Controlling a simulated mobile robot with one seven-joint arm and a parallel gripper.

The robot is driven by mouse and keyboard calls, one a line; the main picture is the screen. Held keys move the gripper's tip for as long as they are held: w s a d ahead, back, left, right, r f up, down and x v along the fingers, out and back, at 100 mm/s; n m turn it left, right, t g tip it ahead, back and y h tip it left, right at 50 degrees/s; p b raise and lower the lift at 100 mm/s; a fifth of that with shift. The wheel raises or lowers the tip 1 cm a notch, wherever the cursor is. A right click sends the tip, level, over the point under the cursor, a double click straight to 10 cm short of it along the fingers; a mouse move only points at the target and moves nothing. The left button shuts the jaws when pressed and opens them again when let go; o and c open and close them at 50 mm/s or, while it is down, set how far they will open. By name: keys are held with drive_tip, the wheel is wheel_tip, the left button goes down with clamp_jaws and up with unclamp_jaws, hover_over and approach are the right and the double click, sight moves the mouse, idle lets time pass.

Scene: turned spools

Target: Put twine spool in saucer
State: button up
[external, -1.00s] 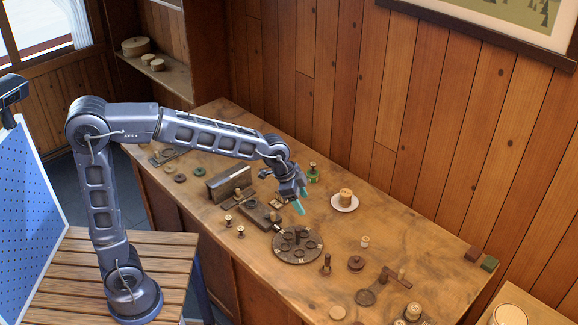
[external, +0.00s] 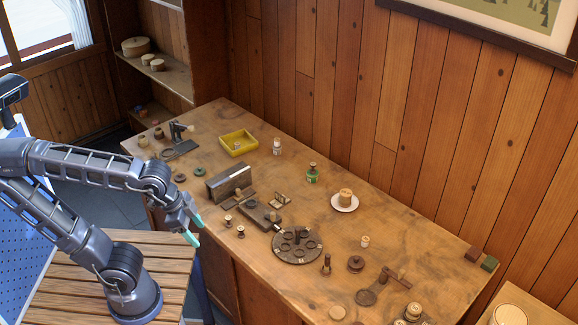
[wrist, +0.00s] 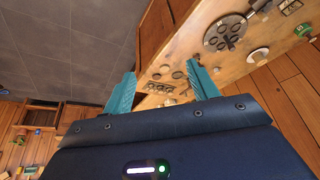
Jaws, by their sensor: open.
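A tan twine spool (external: 346,195) stands upright on the white saucer (external: 345,208) towards the back of the workbench. The saucer's rim shows around it. My gripper (external: 194,230) is open and empty, well to the left of the saucer, near the bench's front edge and above the slatted stand. In the wrist view my gripper (wrist: 160,74) shows its two teal fingers apart with nothing held between them. I cannot make out the spool on its saucer for certain in that view.
A dark round holder with several wells (external: 297,246) lies in front of the saucer. A green spool (external: 312,174) stands to the saucer's left, and a yellow tray (external: 238,143) lies further left. Small spools and dark fittings are scattered about. Wooden wall behind.

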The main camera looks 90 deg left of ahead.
drive_tip(key=shift+s+d+f, duration=0.1)
drive_tip(key=shift+s+f, duration=0.15)
drive_tip(key=shift+s, duration=0.45)
drive_tip(key=shift+s+d+f, duration=0.15)
drive_tip(key=shift+s+f, duration=0.15)
drive_tip(key=shift+s, duration=0.35)
drive_tip(key=shift+s+d+f, duration=0.1)
drive_tip(key=shift+s+f, duration=0.15)
drive_tip(key=shift+s, duration=0.45)
